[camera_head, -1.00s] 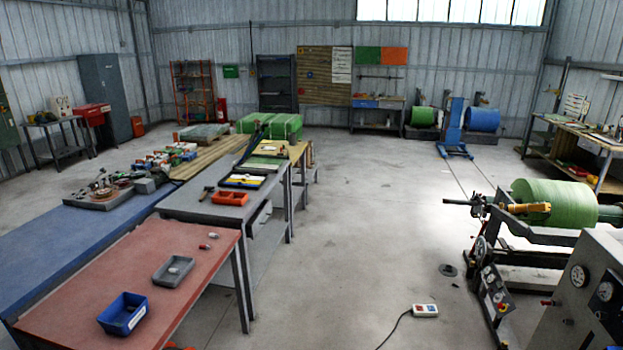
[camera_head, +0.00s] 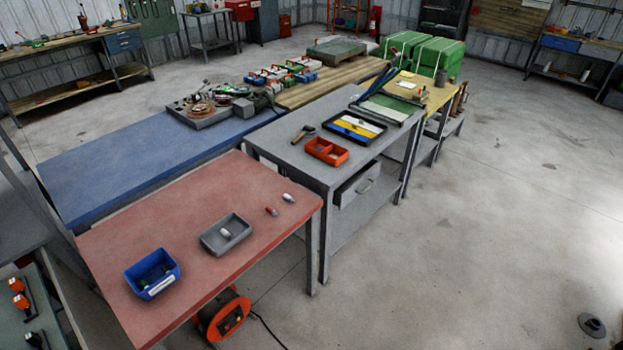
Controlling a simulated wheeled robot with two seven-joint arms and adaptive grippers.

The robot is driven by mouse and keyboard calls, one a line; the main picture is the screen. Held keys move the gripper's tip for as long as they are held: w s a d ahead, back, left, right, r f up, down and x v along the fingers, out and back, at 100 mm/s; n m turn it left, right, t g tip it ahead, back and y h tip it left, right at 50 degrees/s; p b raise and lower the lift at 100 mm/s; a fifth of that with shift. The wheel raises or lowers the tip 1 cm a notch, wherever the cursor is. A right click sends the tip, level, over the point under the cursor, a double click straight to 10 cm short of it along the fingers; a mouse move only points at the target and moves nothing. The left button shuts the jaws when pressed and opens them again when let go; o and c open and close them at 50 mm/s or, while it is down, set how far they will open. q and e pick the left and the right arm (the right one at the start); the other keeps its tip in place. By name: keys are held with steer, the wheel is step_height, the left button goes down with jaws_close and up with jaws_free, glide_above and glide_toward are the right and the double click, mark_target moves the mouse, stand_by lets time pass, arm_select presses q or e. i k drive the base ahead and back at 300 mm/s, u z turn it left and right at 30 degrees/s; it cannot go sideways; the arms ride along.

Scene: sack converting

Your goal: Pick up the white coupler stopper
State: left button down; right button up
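A small white piece (camera_head: 288,197) lies on the red-topped table (camera_head: 190,205), near its right corner. A small red and white piece (camera_head: 271,211) lies just beside it. Another small white piece (camera_head: 225,233) is inside the grey tray (camera_head: 239,236). All are too small for me to tell which is the white coupler stopper. A blue bin (camera_head: 167,285) with a white label and dark items inside stands at the front of the table. Neither of my grippers is in view.
A grey bench (camera_head: 290,155) with an orange-red divided tray (camera_head: 327,152) stands behind the red table. A blue-topped bench (camera_head: 110,175) runs along its far left side. Open floor lies to the right.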

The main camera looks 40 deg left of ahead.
mark_target(286, 197)
steer(key=i, duration=2.7)
steer(key=u, duration=3.85)
